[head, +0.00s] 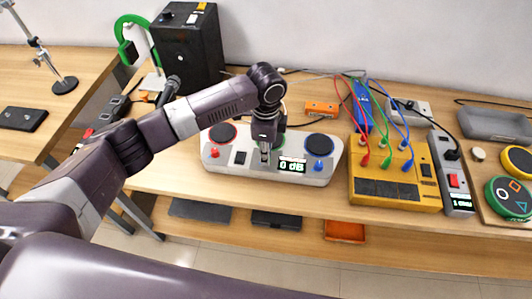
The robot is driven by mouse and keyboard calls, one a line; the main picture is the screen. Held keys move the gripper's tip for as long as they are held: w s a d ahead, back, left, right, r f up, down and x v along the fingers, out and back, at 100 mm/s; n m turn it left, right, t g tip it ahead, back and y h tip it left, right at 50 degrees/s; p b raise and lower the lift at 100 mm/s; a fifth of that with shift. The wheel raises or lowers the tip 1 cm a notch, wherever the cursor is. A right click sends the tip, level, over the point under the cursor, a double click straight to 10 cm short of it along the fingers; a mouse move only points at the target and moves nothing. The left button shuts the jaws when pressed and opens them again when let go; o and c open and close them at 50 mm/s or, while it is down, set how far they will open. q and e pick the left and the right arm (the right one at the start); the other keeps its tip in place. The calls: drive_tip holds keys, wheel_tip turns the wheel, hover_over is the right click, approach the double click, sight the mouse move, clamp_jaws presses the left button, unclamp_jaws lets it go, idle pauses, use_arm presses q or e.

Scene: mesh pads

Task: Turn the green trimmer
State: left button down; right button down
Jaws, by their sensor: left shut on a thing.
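The grey-white device (240,170) stands on the wooden bench with mesh pads on top. A red-rimmed pad (222,133) and a red trimmer (214,153) are at its left, a blue-rimmed pad (321,140) and a blue trimmer (318,166) at its right. My left gripper (265,156) points down at the middle of the device, shut on the green trimmer. The fingers hide the trimmer and most of the green-rimmed middle pad. A small display (291,166) just right of the fingers reads 0 dB. My right gripper is not in view.
A yellow box (395,188) with red, green and blue cables stands to the right, beside a grey power strip (455,180). An orange box (322,108) is behind the device. A black speaker (190,50) and microphone (168,90) are at back left.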

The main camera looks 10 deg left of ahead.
use_arm(q)
drive_tip(key=shift+r+m+p, duration=0.15)
drive_tip(key=shift+m+p, duration=1)
drive_tip(key=shift+m, duration=0.35)
drive_tip(key=shift+m+p, duration=0.6)
drive_tip(key=shift+m, duration=1.2)
drive_tip(key=c, duration=1.8)
unclamp_jaws()
